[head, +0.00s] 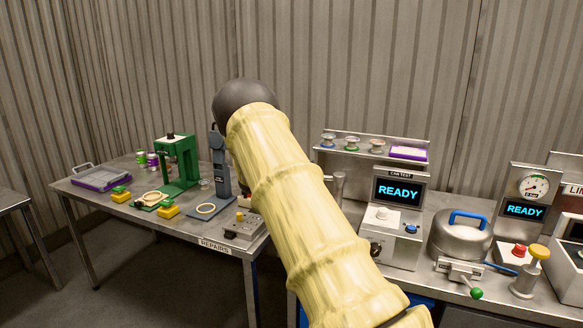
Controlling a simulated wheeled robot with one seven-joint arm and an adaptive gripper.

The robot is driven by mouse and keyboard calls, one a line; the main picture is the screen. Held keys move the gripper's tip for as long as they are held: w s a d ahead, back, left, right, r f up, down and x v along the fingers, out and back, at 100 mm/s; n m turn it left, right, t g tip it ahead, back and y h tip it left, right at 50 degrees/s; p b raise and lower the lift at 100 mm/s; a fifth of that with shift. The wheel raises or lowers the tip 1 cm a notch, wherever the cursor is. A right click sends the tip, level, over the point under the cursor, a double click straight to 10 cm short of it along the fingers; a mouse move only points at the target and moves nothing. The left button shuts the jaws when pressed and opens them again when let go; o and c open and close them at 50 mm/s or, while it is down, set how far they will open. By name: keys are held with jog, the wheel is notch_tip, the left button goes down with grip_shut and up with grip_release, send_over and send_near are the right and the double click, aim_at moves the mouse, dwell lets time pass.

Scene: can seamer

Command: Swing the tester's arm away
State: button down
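The tester marked CAN TEST (393,252) stands on the right-hand bench. Its screen (399,191) reads READY, and its top carries a pale round knob-like part (383,214) and a blue button (411,229). A grey upright cylinder (339,186) shows at its left, partly behind my arm; I cannot tell whether it is the tester's arm. No swinging arm is clearly visible on the tester. My own arm in its pale yellow sleeve crosses the middle of the view and hides the area left of the tester. My gripper is not in view.
Right of the tester stand a domed metal pot (459,242) with a blue handle, a green-ball lever (476,293) and a gauge unit (527,185). A shelf (340,139) holds small round items behind. The REPAIRS bench (190,232) at left holds a green press (178,160).

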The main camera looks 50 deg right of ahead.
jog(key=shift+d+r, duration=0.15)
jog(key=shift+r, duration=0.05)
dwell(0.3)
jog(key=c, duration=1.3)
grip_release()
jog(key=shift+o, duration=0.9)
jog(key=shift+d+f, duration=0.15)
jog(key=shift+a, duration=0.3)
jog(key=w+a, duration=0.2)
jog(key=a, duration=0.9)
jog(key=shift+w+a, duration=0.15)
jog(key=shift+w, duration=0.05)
